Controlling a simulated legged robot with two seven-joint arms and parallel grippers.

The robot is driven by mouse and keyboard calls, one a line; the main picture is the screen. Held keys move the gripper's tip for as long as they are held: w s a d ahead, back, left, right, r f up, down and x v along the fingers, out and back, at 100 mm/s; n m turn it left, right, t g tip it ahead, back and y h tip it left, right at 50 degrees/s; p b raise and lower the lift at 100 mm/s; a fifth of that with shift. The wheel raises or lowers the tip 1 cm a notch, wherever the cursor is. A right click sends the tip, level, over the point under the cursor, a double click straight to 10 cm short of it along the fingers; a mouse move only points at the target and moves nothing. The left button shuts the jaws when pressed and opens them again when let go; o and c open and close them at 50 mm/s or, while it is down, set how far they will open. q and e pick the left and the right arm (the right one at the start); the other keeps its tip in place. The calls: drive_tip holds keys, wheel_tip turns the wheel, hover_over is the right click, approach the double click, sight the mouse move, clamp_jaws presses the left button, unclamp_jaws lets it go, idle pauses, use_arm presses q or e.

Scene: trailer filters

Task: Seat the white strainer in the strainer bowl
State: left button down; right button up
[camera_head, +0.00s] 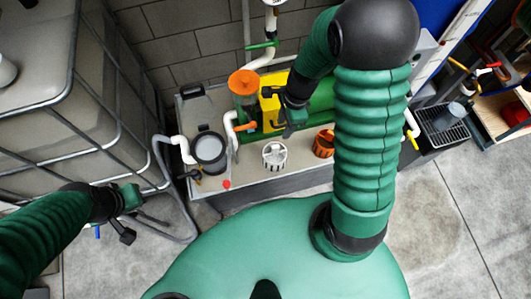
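The white strainer (275,155), a small slotted basket, stands on the grey bench top, right of the black round bowl. That bowl (208,150), which looks like the strainer bowl, has a pale grey interior and sits at the bench's left part, between white pipes. No strainer shows in it. My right gripper (291,122) is above and slightly right of the white strainer, apart from it in the picture; its fingertips are too small and dark to judge. My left gripper (128,214) hangs left of the bench with its fingers apart and empty.
An orange basket-like part (324,143) stands right of the white strainer. An orange-topped filter (243,84) and a yellow unit (270,104) stand behind. A caged tank (60,75) fills the left. A grey hose (180,215) loops near my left gripper.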

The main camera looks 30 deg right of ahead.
drive_tip(key=b, duration=0.2)
approach(276, 146)
drive_tip(key=f, duration=0.5)
drive_tip(key=shift+w+a, duration=0.15)
drive_tip(key=shift+a, duration=0.1)
drive_tip(key=f, duration=0.2)
drive_tip(key=a+f, duration=0.1)
drive_tip(key=f, duration=0.2)
drive_tip(key=shift+a+f+b, duration=0.15)
drive_tip(key=shift+f+b, duration=0.1)
drive_tip(key=shift+b, duration=0.1)
drive_tip(key=shift+w+f, duration=0.1)
drive_tip(key=shift+f, duration=0.05)
clamp_jaws()
